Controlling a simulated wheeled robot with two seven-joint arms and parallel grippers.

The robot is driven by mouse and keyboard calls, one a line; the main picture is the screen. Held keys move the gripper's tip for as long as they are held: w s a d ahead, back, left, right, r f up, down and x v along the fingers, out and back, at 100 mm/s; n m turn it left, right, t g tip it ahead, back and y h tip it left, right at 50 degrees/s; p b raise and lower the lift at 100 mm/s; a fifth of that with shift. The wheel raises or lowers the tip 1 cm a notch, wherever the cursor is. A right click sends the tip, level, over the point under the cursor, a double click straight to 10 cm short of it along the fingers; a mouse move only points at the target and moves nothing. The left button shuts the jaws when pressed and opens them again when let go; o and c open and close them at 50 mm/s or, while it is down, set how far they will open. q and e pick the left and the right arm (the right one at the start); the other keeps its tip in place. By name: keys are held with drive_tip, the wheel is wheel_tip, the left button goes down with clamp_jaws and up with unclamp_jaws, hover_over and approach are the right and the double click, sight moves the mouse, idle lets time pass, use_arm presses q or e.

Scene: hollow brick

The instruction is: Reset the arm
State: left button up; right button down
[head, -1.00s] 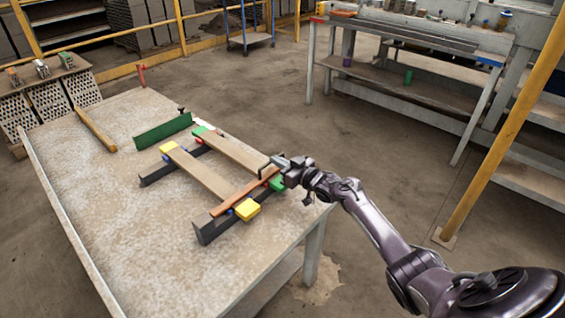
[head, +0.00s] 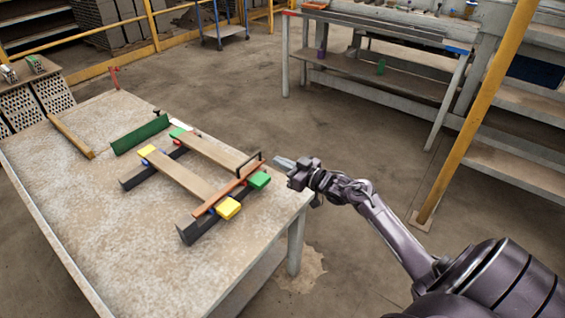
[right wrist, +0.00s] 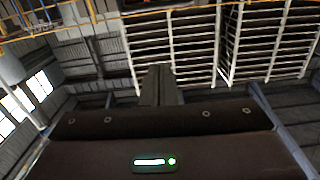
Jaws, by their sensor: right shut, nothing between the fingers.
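My right gripper (head: 284,163) is shut and empty in the head view, just off the right edge of the worktable (head: 70,215). It is apart from the assembly on the table. In the right wrist view its closed fingers (right wrist: 158,85) point toward the ceiling structure. The assembly has wooden slats (head: 183,176) on dark rails, with yellow blocks (head: 228,208) and green blocks (head: 259,180) at the corners. An orange-brown bar (head: 225,192) with a dark handle (head: 250,160) lies across its near end. My left gripper is not in view.
A green plate (head: 140,134) and a wooden stick (head: 71,136) lie further back on the table. A grey workbench (head: 360,85) stands at the back right. A yellow post (head: 480,110) rises at the right. Bare floor lies between table and bench.

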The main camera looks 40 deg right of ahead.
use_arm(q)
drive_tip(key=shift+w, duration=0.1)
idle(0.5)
